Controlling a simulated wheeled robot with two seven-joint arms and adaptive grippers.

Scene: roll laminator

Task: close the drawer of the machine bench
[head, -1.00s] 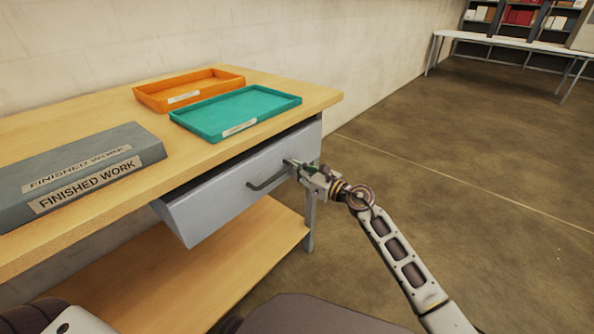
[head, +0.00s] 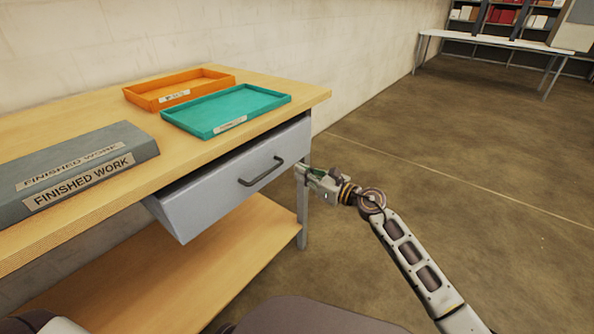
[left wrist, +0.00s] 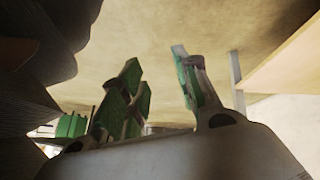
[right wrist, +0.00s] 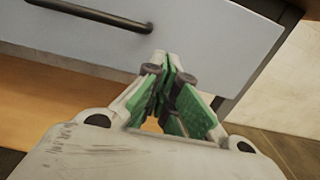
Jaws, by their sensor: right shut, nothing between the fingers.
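The grey drawer (head: 225,190) of the wooden bench (head: 55,240) stands partly out, with a dark gap under the tabletop. Its dark bar handle (head: 262,172) is on the front face. My right gripper (head: 304,172) is shut and empty near the drawer's right end, to the right of the handle. In the right wrist view its closed fingertips (right wrist: 168,66) overlap the lower part of the drawer front (right wrist: 225,40), below and right of the handle (right wrist: 95,14); contact cannot be told. My left gripper (left wrist: 158,75) is open and empty, outside the head view.
On the bench top are a teal tray (head: 275,103), an orange tray (head: 150,103) and a grey "FINISHED WORK" block (head: 85,165). A lower shelf (head: 225,245) and a bench leg (head: 302,215) are below. Floor (head: 430,160) to the right is open.

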